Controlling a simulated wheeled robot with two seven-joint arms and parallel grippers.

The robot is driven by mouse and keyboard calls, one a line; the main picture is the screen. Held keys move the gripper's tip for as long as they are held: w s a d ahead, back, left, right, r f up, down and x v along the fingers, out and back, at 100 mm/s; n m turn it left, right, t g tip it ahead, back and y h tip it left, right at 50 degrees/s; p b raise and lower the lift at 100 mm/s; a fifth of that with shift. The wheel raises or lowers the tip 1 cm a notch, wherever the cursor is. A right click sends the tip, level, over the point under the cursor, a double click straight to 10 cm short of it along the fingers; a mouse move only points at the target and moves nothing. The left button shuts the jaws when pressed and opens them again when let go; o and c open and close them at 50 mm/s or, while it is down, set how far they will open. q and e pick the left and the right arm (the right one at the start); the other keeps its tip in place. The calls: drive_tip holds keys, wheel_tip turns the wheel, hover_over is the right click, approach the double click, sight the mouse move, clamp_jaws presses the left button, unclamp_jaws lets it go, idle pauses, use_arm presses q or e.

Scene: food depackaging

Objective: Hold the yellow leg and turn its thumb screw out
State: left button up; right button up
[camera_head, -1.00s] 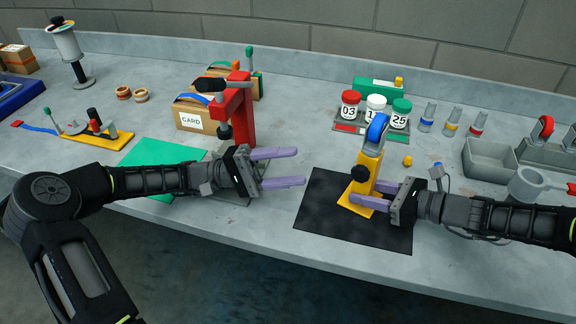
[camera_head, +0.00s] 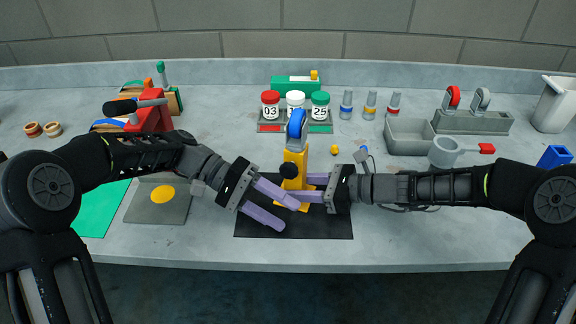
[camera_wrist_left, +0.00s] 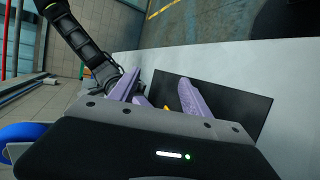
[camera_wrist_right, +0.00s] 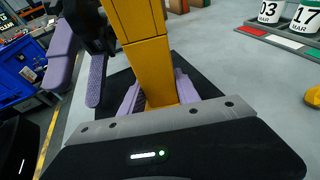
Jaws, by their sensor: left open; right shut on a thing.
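The yellow leg (camera_head: 295,164) stands upright on the black mat (camera_head: 333,226), with a blue wheel (camera_head: 296,123) on top. Its black thumb screw (camera_head: 288,171) sticks out on the near left side. My right gripper (camera_head: 311,188) is shut on the lower part of the leg from the right; the leg also shows between its fingers in the right wrist view (camera_wrist_right: 148,60). My left gripper (camera_head: 287,212) is open and empty, in front of the leg and below the screw in the picture. Its fingers also show in the left wrist view (camera_wrist_left: 158,95).
A red clamp stand (camera_head: 150,112) and a grey plate with a yellow disc (camera_head: 162,194) are left of the mat. Lidded jars (camera_head: 295,101) stand behind the leg. A grey bin (camera_head: 409,135) and a small yellow knob (camera_head: 334,150) are at the right.

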use_arm(q)
wheel_tip(320, 180, up, 6)
drive_tip(key=s+d+m+t+y, duration=0.1)
drive_tip(key=d+m+t+y, duration=0.1)
drive_tip(key=y, duration=0.6)
wheel_tip(320, 180, up, 13)
drive_tip(key=t+y, duration=0.4)
drive_tip(key=t, duration=0.3)
hover_over(288, 167)
drive_tip(key=s, duration=0.4)
drive_tip(key=shift+s+a+r, duration=0.1)
drive_tip(key=shift+s+a, duration=0.1)
drive_tip(key=x, duration=1.2)
drive_tip(key=shift+w, duration=0.1)
drive_tip(key=shift+c, duration=0.6)
clamp_jaws()
